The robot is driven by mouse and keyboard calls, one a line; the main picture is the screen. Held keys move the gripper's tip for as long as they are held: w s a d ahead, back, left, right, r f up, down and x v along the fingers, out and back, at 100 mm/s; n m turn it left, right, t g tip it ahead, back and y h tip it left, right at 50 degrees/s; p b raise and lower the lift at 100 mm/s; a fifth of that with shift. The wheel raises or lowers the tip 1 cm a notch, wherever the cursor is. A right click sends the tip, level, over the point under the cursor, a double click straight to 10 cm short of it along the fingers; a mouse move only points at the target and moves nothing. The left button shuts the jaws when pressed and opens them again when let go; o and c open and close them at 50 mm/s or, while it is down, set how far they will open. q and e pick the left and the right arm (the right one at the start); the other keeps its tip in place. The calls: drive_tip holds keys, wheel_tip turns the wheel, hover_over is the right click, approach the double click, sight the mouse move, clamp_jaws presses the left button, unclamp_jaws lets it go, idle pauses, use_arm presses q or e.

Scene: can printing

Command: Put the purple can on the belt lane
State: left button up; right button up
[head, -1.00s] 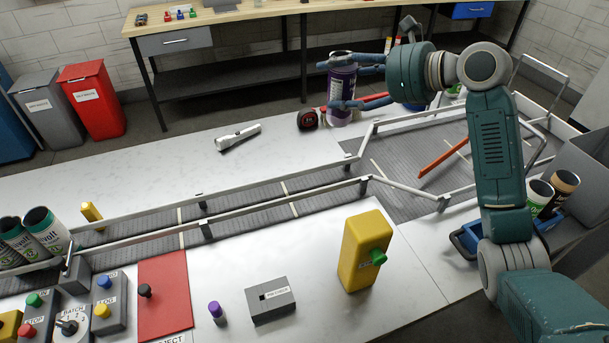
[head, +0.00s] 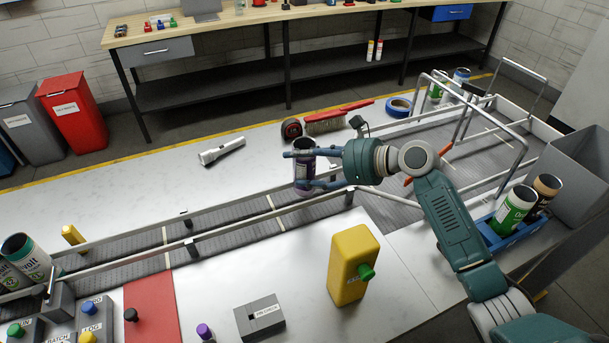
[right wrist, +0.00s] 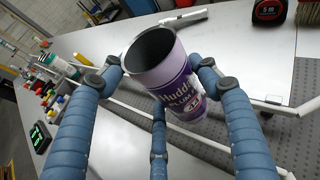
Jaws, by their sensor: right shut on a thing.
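The purple can (head: 303,172) is open-topped and held in my right gripper (head: 318,168), whose fingers are shut around it. The can appears close to upright, at the rails near the right end of the narrow belt lane (head: 235,222). In the right wrist view the can (right wrist: 178,85) sits between the blue fingers, with its label partly showing. I cannot tell whether its bottom touches the belt. My left gripper is not in view.
A yellow post with a green button (head: 350,265) stands in front of the lane. A flashlight (head: 222,151), tape measure (head: 291,129) and brush (head: 325,123) lie behind it. White-green cans (head: 27,260) stand at the lane's left end. A blue tray (head: 520,232) holds two cans.

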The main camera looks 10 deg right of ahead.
sight(312, 177)
wheel_tip(312, 177, down, 3)
drive_tip(key=shift+f, duration=0.75)
drive_tip(key=shift+f, duration=0.15)
drive_tip(key=o, duration=0.5)
drive_tip(key=shift+c, duration=0.2)
drive_tip(key=shift+s+d+r, duration=0.15)
drive_tip(key=shift+d+r, duration=0.05)
drive_tip(key=b+v, duration=0.1)
drive_tip(key=v, duration=1)
drive_tip(key=shift+s+r+b, duration=0.15)
drive_tip(key=shift+r+b, duration=0.1)
drive_tip(key=shift+b, duration=0.15)
